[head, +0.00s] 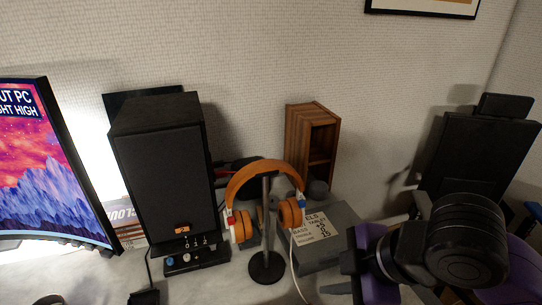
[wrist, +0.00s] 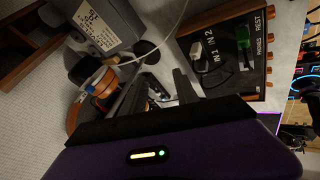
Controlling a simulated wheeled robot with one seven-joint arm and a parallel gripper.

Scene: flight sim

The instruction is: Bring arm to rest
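My gripper (wrist: 158,92) has a purple body with a small lit indicator. In the wrist view its two black fingers stand apart, with nothing visible held between them. In the head view, my black arm and the purple gripper body (head: 375,268) are at the lower right, right of the orange headphones (head: 262,168). The fingertips are hard to make out there. The headphones hang on a dark stand (head: 267,266). In the wrist view, the headphones (wrist: 100,85) are partly hidden behind the left finger.
A grey box (head: 330,258) with a paper label sits beside the headphones. A black speaker (head: 165,180), a monitor (head: 50,180) and a wooden box (head: 297,135) stand near the wall. The wrist view shows a dark panel (wrist: 225,72) with a green part. A pale cable crosses the desk.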

